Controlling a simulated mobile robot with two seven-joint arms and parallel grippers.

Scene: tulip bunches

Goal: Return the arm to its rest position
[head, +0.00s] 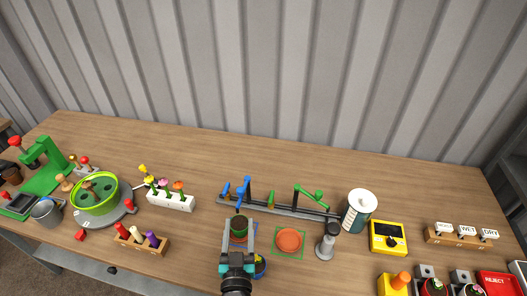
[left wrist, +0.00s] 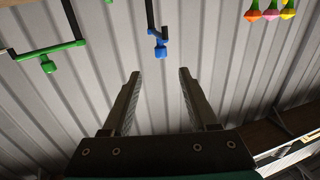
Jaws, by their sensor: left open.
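My left gripper (head: 239,224) is in the front middle of the head view, over the table. In the left wrist view the left gripper (left wrist: 158,75) has its two fingers apart, with only the ribbed wall showing between them. The tulips (head: 164,184) stand in a white block (head: 171,201) to the left of the gripper. Tulip heads also show at the top right of the left wrist view (left wrist: 270,13). My right gripper is not in view.
A grey rail (head: 280,210) with blue and green clips stands behind the gripper. An orange disc (head: 289,240) lies to its right, by a grey stand (head: 326,242). A wooden block with coloured pegs (head: 141,240) and a green bowl (head: 95,201) are left. A yellow device (head: 388,238) is right.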

